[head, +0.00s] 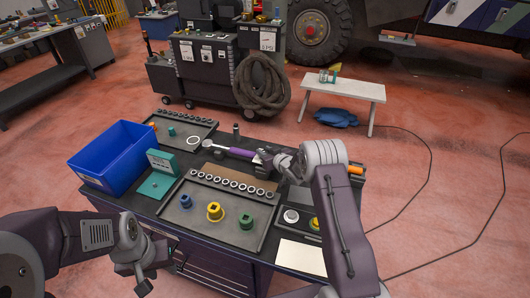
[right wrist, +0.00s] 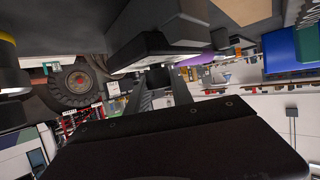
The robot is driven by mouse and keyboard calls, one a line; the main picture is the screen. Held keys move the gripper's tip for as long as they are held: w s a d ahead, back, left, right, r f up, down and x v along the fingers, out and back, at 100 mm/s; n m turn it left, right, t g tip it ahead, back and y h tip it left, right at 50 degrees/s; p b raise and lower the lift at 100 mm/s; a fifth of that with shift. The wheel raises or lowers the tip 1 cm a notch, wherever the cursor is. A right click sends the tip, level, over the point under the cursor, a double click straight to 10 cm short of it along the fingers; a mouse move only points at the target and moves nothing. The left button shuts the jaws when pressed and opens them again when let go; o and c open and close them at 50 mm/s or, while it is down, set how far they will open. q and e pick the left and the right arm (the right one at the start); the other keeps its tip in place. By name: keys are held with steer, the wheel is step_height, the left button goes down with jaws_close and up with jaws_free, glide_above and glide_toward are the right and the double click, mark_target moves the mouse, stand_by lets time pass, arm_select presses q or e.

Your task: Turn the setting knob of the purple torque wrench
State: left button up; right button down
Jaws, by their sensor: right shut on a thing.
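The purple torque wrench (head: 240,152) lies across the back of the dark workbench top, its silver head to the left. My right gripper (head: 264,160) is at the right end of its purple handle and is shut there on the setting knob. The jaws hide the knob itself in the head view. In the right wrist view the jaws (right wrist: 160,90) point away from the camera, and a strip of the purple handle (right wrist: 196,60) shows beyond them. My left gripper (head: 161,273) is low at the left, in front of the bench, with its fingers apart and empty.
A blue bin (head: 121,137) and a teal device (head: 156,187) stand on the bench's left. A tray (head: 233,231) holds sockets and a row of rings (head: 232,184). A pale sheet (head: 299,257) lies at the front right. A white bench (head: 343,90) stands behind.

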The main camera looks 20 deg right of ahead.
steer(key=shift+a+f+m+t+h+b, duration=0.1)
steer(key=shift+m+t+h+b, duration=0.05)
steer(key=shift+m+h+b, duration=0.65)
steer(key=shift+a+f+m+t+h+b, duration=0.15)
steer(key=shift+m+h+b, duration=0.35)
steer(key=shift+b, duration=0.5)
steer(key=shift+d+r+m+h+b, duration=0.1)
steer(key=shift+r+m+h+b, duration=0.1)
steer(key=shift+m+h+b, duration=0.45)
steer(key=shift+r+m+h+p, duration=0.25)
steer(key=shift+m+h+p, duration=0.4)
steer(key=shift+h, duration=0.5)
steer(key=shift+d+m+g+h+p, duration=0.15)
steer(key=shift+m+g+h+p, duration=0.45)
steer(key=shift+m+h+p, duration=0.55)
steer(key=shift+f+m+h, duration=0.1)
steer(key=shift+m+h, duration=0.15)
steer(key=shift+h, duration=0.1)
steer(key=c, duration=1.1)
jaws_free()
steer(key=shift+s, duration=0.1)
